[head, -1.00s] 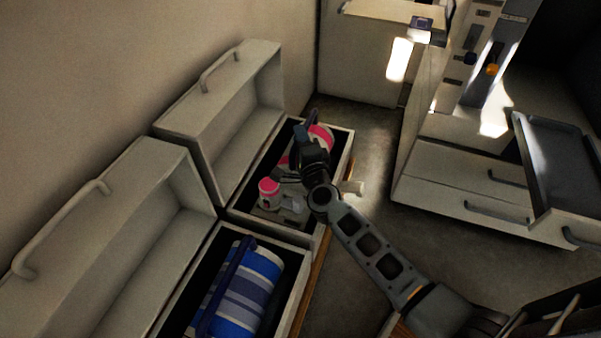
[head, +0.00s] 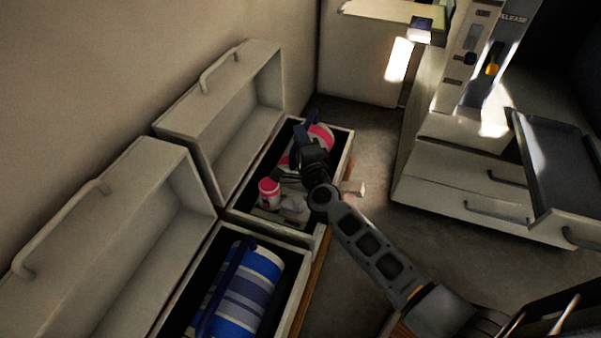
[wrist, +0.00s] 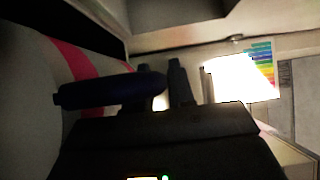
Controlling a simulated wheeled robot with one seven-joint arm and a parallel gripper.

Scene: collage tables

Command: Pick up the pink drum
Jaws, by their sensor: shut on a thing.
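The pink drum (head: 322,133) is a white cylinder with pink bands and a dark blue handle (head: 306,129). It lies in the rear open chest, partly hidden by my gripper and arm. My gripper (head: 300,158) is over that chest, against the drum. In the wrist view the drum's pink-banded side (wrist: 78,62) fills the left, with the dark blue handle (wrist: 100,92) running up to my fingers. My gripper (wrist: 165,85) is shut on the handle. The exact contact is dark and hard to see.
A blue striped drum (head: 243,290) lies in the nearer chest. Raised lids stand at left. Drawers and a dark tray (head: 565,165) are at right. Floor (head: 365,215) shows between.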

